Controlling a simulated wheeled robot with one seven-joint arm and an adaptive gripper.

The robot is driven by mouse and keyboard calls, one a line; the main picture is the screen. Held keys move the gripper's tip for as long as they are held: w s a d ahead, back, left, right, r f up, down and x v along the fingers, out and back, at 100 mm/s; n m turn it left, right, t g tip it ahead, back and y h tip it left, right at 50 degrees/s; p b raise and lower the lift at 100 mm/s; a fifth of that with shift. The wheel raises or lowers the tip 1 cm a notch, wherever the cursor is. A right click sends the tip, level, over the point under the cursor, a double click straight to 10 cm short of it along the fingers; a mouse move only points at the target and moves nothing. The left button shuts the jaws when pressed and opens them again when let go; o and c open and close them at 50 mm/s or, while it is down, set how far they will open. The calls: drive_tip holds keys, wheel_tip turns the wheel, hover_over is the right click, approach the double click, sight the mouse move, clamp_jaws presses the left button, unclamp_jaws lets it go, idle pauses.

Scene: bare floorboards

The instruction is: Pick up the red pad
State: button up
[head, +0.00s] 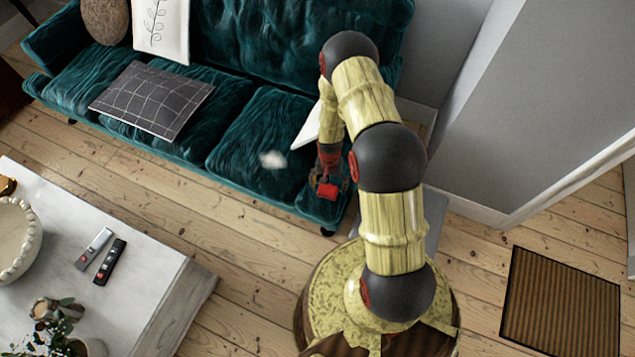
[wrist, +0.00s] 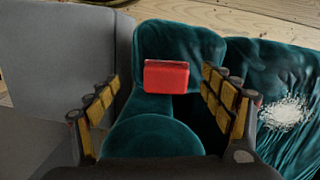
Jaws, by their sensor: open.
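The red pad (wrist: 166,76) is a small red block on the teal sofa's armrest. In the wrist view it shows ahead of my gripper (wrist: 160,84), between the two spread fingers, with a gap on each side. My gripper is open and nothing is seen held in it. In the head view the red pad (head: 327,191) shows at the sofa's right end, just below my gripper (head: 329,180). Whether the fingers reach down beside the pad cannot be told.
The teal sofa (head: 235,128) carries a dark checked cushion (head: 150,98) and a white fluffy thing (head: 272,159). A grey wall (head: 555,95) stands to the right. A pale table (head: 120,285) with two remotes is at lower left. A brown mat (head: 562,305) lies at lower right.

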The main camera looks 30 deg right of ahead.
sight(328, 189)
drive_tip(key=shift+w+d+r+t, duration=0.1)
drive_tip(key=shift+w+t, duration=0.05)
drive_tip(key=shift+w, duration=0.35)
drive_tip(key=shift+w+d+r+t, duration=0.1)
drive_tip(key=shift+w+t, duration=0.05)
drive_tip(key=shift+w, duration=0.35)
drive_tip(key=shift+w+f+m, duration=0.1)
drive_tip(key=shift+w+m, duration=0.2)
drive_tip(key=shift+m, duration=0.1)
drive_tip(key=shift+f, duration=0.15)
wheel_tip(328, 189, down, 2)
drive_tip(key=shift+d+f+b, duration=0.1)
drive_tip(key=shift+f+b, duration=0.1)
drive_tip(key=shift+b, duration=0.25)
drive_tip(key=f, duration=0.1)
drive_tip(key=f+b, duration=0.1)
drive_tip(key=f, duration=0.3)
drive_tip(key=shift+s+d+b, duration=0.2)
drive_tip(key=shift+s+b, duration=0.1)
drive_tip(key=shift+b, duration=0.1)
drive_tip(key=c, duration=0.3)
drive_tip(key=c, duration=1)
